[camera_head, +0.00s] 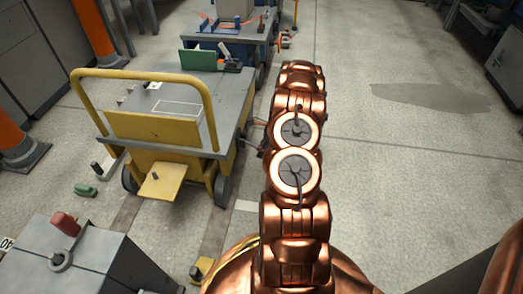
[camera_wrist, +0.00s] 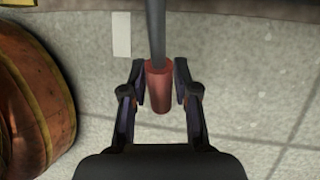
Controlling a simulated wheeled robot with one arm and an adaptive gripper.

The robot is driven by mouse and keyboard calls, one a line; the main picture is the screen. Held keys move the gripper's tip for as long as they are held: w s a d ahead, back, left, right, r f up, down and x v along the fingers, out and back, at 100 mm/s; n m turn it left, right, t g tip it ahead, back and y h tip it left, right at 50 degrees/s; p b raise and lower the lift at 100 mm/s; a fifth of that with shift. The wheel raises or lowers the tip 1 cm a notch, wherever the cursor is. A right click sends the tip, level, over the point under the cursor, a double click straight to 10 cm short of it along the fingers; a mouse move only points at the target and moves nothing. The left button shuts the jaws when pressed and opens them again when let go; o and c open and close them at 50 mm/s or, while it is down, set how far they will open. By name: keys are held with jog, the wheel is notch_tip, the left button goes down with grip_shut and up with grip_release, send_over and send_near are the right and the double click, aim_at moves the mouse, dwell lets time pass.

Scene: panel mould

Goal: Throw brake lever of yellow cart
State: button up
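The yellow cart (camera_head: 155,129) stands left of centre in the head view, with a yellow push handle and a grey top. In the wrist view a grey lever rod ends in a red grip (camera_wrist: 159,92), which looks like the brake lever. My gripper (camera_wrist: 160,82) has one finger on each side of this red grip. Narrow gaps show between the fingers and the grip, so the gripper appears open around it, not closed on it. In the head view my arm runs up beside the cart's right side, and my gripper cannot be made out there.
A blue cart (camera_head: 228,45) stands behind the yellow one. A grey box (camera_head: 85,262) with a red knob is at the front left. A small green object (camera_head: 85,190) lies on the floor left of the cart. The floor right of my arm is largely clear.

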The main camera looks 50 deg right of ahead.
grip_shut()
jog(key=shift+r, duration=0.1)
